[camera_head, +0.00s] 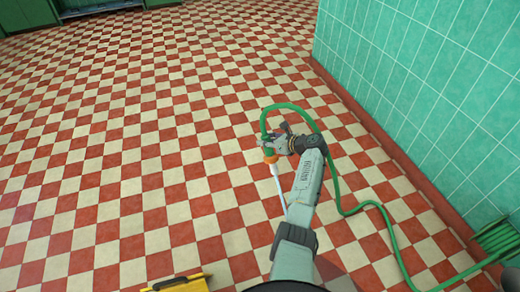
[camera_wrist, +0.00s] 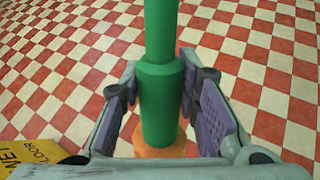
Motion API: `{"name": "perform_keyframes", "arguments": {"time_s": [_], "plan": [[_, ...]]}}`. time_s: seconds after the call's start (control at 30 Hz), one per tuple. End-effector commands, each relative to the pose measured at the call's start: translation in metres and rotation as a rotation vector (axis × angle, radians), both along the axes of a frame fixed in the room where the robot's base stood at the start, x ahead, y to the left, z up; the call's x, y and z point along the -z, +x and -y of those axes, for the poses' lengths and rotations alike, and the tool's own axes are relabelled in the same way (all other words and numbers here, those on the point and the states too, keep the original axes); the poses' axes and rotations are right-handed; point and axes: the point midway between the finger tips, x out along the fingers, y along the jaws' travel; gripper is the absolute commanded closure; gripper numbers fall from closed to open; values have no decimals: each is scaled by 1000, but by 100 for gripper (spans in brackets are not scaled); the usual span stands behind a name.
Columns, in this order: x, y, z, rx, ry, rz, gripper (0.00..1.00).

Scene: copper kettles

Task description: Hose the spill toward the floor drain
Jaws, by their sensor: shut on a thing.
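My gripper (camera_head: 277,146) is out over the tiled floor, near the picture's middle. In the wrist view its two purple-padded fingers (camera_wrist: 163,108) are shut around the thick green grip of the hose nozzle (camera_wrist: 160,92). An orange collar (camera_wrist: 162,147) shows below the grip; it also shows in the head view (camera_head: 270,158). A thin white streak runs from the collar down beside my arm; I cannot tell whether it is water or a rod. The green hose (camera_head: 338,190) loops over the gripper and trails to the lower right. I can make out no spill or drain.
A coiled green hose (camera_head: 497,238) is at the right edge by the green tiled wall (camera_head: 430,85) with its red skirting. A yellow wet-floor sign (camera_head: 180,284) is at the bottom, also in the wrist view (camera_wrist: 32,160). The red-and-cream floor (camera_head: 120,120) to the left is clear.

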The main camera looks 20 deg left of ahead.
Motion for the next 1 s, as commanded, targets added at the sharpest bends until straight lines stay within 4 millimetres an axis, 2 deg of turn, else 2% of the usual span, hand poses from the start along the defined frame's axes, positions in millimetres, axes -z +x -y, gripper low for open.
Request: {"name": "perform_keyframes", "arguments": {"time_s": [0.83,0.9,1.0], "plan": [[4,51,45,2,0,4,95],[-4,47,51,2,1,0,95],[-5,39,59,1,1,0,95]]}}
